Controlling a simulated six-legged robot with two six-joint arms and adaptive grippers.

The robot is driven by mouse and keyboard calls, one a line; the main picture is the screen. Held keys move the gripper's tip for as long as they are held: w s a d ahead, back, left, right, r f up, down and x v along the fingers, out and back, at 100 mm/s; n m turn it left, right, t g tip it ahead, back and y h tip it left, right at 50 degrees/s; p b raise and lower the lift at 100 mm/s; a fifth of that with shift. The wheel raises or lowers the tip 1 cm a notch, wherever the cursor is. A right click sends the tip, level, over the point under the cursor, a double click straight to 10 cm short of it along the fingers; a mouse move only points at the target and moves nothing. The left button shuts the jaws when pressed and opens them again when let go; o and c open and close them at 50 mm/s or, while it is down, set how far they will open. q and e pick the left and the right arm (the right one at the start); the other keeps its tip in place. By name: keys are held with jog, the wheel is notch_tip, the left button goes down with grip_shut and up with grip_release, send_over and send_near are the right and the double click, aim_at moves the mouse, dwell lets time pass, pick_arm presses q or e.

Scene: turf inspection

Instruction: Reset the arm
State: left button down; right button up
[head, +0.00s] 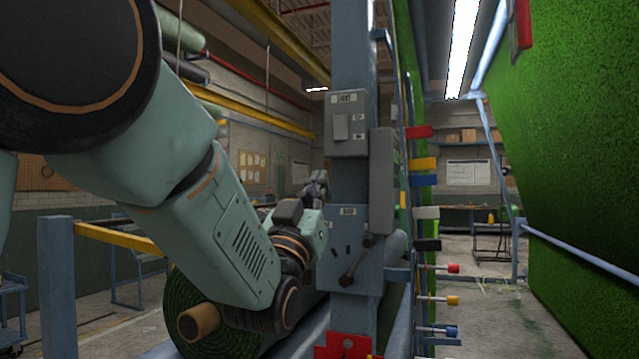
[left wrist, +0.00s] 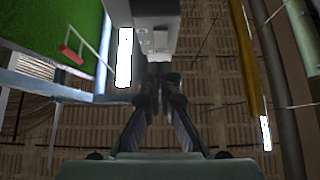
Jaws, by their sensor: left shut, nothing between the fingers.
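My left arm comes in from the left of the head view and reaches forward to the blue-grey column (head: 352,60). My left gripper (head: 319,180) is small and dark there, pointing up beside the column's left edge. In the left wrist view, the fingers of my left gripper (left wrist: 159,78) come together at their tips, shut with nothing between them. The grey box (left wrist: 156,42) on the column shows just beyond the fingertips. I cannot tell whether they touch it. My right gripper is in neither view.
The column carries a switch box (head: 345,122) and a black lever (head: 357,262). A turf roll (head: 185,290) lies below my arm. Coloured-tipped rods (head: 440,300) stick out right of the column. A green turf wall (head: 580,130) stands at the right, with open floor before it.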

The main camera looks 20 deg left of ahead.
pick_arm(q)
notch_tip(320, 180, down, 41)
jog(key=s+a+g+b, duration=0.2)
jog(key=s+g+b, duration=0.15)
jog(key=g, duration=0.85)
jog(key=s+a+f+g+y+b, duration=0.15)
jog(key=s+f+g, duration=0.25)
jog(key=s+f, duration=0.55)
jog(key=s+d+f+g+h+b, duration=0.1)
jog(key=s+f+g+b, duration=0.3)
jog(key=f, duration=1)
jog(key=s+f+g+b, duration=0.2)
jog(key=s+f, duration=0.6)
jog(key=s, duration=0.4)
jog(key=s+f+g+b, duration=0.2)
jog(key=s+f, duration=0.6)
jog(key=s, duration=0.4)
jog(key=shift+a+f+n+g, duration=0.2)
jog(key=shift+a+n+g, duration=0.2)
jog(key=shift+g, duration=0.4)
jog(key=shift+s, duration=0.15)
jog(key=shift+w+d, duration=0.1)
jog(key=shift+w, duration=0.15)
